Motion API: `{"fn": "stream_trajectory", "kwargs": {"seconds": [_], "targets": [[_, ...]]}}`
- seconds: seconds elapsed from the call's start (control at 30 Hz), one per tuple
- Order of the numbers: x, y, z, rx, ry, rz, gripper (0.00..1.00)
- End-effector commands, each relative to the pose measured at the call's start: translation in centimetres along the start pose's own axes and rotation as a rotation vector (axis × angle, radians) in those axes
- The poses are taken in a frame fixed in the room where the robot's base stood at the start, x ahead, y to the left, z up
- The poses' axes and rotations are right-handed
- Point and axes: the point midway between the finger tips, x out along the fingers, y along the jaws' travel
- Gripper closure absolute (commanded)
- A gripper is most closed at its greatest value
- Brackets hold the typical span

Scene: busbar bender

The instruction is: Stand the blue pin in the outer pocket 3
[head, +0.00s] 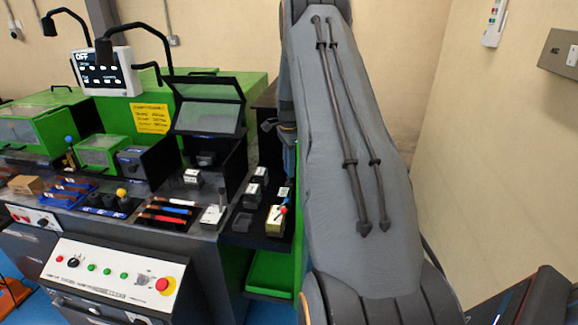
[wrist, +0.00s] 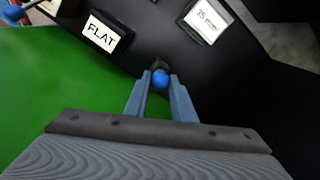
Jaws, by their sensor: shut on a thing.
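The blue pin (wrist: 160,79) shows in the wrist view as a round blue head between the fingertips of my gripper (wrist: 160,85). My gripper is shut on it. The pin's lower part is hidden, so I cannot tell whether it touches anything below. Dark surface lies around and beyond the fingertips. In the head view my arm hides most of the gripper, and the pin cannot be made out there. No pocket can be identified as outer pocket 3.
In the wrist view a block labelled FLAT (wrist: 102,33) and a 35 mm block (wrist: 205,22) stand beyond the fingers. A green surface (wrist: 50,85) lies left. In the head view, a brass-coloured block (head: 275,221) with a red-tipped lever stands near the dark shelf's front.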

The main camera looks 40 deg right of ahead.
Motion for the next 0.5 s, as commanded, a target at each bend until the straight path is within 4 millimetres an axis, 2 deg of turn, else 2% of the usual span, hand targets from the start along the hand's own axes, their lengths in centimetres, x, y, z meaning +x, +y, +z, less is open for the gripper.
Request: {"fn": "stream_trajectory", "kwargs": {"seconds": [0.5], "targets": [[1.2,0.0,0.0,0.000,0.000,0.000,1.00]]}}
